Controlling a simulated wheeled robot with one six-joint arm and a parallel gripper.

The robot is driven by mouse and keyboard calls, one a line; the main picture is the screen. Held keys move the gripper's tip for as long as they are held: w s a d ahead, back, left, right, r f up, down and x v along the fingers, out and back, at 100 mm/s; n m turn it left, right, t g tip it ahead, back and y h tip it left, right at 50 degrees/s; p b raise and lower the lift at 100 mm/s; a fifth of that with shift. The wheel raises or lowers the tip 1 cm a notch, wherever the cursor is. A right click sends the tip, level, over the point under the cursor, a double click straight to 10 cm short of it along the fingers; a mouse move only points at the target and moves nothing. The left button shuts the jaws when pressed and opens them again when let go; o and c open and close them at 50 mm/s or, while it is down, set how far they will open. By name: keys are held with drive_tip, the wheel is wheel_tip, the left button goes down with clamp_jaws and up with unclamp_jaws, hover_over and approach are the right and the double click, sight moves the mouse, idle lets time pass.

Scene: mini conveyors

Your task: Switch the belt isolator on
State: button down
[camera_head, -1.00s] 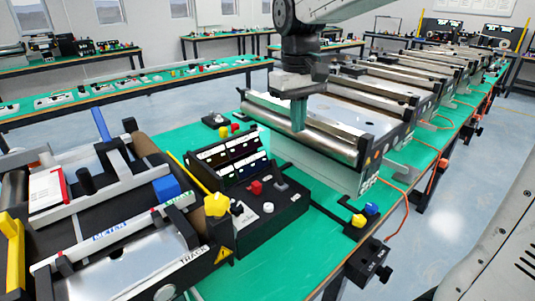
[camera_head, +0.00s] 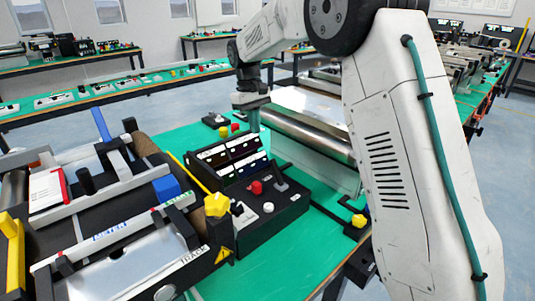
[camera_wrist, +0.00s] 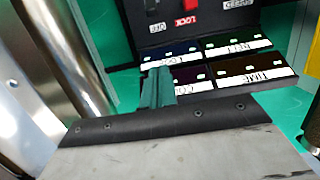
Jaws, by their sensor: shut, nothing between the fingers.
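The black control box (camera_head: 278,212) stands on the green bench. A small grey switch (camera_head: 280,186) sits on its sloping top beside a red button (camera_head: 257,187). In the wrist view, the grey switch (camera_wrist: 152,6) is cut by the top edge, beside an upside-down OFF label (camera_wrist: 154,27) and a red LOCK label (camera_wrist: 186,20). I cannot read which label names the belt isolator. My gripper (camera_head: 253,122), with teal fingers, is shut and empty behind the box's display panel. In the wrist view, my gripper (camera_wrist: 158,85) appears in front of the display tiles (camera_wrist: 170,57), apart from the switch.
A roller conveyor (camera_head: 305,135) stands close to the right of my gripper. A belt unit marked TRACK (camera_head: 130,262) with a yellow knob (camera_head: 216,204) is at the left. Green bench surface (camera_head: 275,262) is clear in front of the box.

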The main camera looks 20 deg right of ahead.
sight(277, 173)
drive_tip(key=f, duration=0.3)
drive_tip(key=s+f, duration=0.1)
drive_tip(key=f, duration=0.2)
drive_tip(key=s+f, duration=0.1)
drive_tip(key=f, duration=0.3)
drive_tip(key=shift+d+f, duration=0.1)
drive_tip(key=shift+d, duration=0.3)
drive_tip(key=shift+s+d+r, duration=0.25)
drive_tip(key=shift+s+r, duration=0.25)
drive_tip(key=shift+s+d+r, duration=0.2)
drive_tip(key=shift+s+r, duration=0.25)
drive_tip(key=shift+s, duration=0.05)
drive_tip(key=shift+s+d+r, duration=0.2)
drive_tip(key=shift+s+r, duration=0.05)
drive_tip(key=shift+s, duration=0.25)
